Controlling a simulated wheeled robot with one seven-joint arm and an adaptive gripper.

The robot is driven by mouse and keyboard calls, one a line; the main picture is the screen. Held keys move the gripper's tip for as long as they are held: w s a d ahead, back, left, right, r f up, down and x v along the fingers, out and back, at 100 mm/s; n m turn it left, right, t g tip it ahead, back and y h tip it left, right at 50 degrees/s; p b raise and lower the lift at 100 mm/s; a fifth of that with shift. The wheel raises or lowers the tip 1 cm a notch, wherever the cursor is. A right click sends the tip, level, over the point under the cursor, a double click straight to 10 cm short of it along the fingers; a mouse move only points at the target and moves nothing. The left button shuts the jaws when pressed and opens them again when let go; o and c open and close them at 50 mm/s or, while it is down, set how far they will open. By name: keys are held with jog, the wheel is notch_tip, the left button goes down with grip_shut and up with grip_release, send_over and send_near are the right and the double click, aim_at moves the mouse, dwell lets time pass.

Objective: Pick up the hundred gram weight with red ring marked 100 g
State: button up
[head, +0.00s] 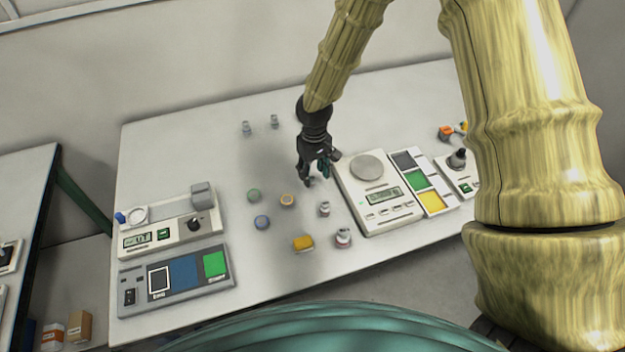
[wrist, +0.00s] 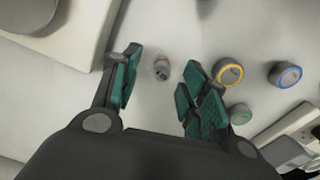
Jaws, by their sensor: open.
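A small metal weight (wrist: 162,68) with a faint reddish ring stands on the table between my open fingertips in the wrist view, touching neither. Its marking is too small to read. In the head view this weight (head: 309,182) shows just below my gripper (head: 318,168), partly hidden by it. My gripper also shows in the wrist view (wrist: 158,85), open and empty, its green finger pads either side of the weight. A larger weight with a reddish band (head: 343,238) stands near the table's front edge. Another small metal weight (head: 324,208) stands between these two.
A balance (head: 396,212) stands close right of my gripper. Discs with yellow (wrist: 228,72), blue (wrist: 284,74) and green (wrist: 240,113) rings lie on the other side. Two clear pieces (head: 260,125) stand at the back.

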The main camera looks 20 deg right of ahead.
aim_at(312, 177)
jog(key=shift+s+a+f, duration=0.15)
jog(key=shift+s, duration=0.1)
jog(key=f, duration=0.1)
jog(key=w+f+p, duration=0.1)
jog(key=f, duration=0.1)
jog(key=shift+f, duration=0.15)
jog(key=shift+s, duration=0.25)
jog(key=shift+w+a, duration=0.1)
jog(key=shift+c, duration=0.5)
grip_shut()
